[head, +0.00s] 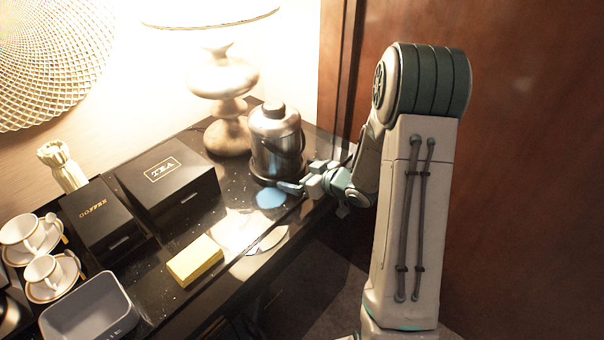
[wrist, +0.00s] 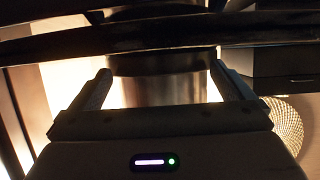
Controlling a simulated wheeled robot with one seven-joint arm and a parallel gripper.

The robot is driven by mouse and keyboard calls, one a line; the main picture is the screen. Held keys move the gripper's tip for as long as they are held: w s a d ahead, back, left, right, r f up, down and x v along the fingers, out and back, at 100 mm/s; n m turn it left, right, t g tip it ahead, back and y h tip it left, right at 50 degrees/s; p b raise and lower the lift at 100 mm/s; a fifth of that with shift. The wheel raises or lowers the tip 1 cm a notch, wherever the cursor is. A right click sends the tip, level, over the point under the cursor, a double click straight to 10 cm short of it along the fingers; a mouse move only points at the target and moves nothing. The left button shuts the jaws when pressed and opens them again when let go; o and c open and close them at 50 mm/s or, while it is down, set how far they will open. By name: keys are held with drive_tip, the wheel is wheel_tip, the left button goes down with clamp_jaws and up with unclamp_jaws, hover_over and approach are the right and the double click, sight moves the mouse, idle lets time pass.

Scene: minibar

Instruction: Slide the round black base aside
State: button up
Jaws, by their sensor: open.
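The round black base (head: 259,178) is under the silver kettle (head: 276,148) near the counter's right end in the head view. The kettle stands upright on it, with a dark handle on its right side. My gripper (head: 291,187) is low at the front right of the base, with its fingers pointing left. I cannot tell whether a finger touches the base. In the wrist view my gripper (wrist: 162,82) has its two fingers wide apart, with the kettle's metal body (wrist: 165,91) showing between and beyond them. Dark bands cross the top of that view.
A lamp (head: 226,85) stands close behind the kettle. The tea box (head: 168,183) and coffee box (head: 106,220) are to the left. A blue patch (head: 271,198) and a yellow sponge (head: 195,261) lie in front on the black counter. The wood panel (head: 520,150) is at right.

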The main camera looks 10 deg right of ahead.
drive_tip(key=c, duration=1.8)
drive_tip(key=shift+c, duration=0.2)
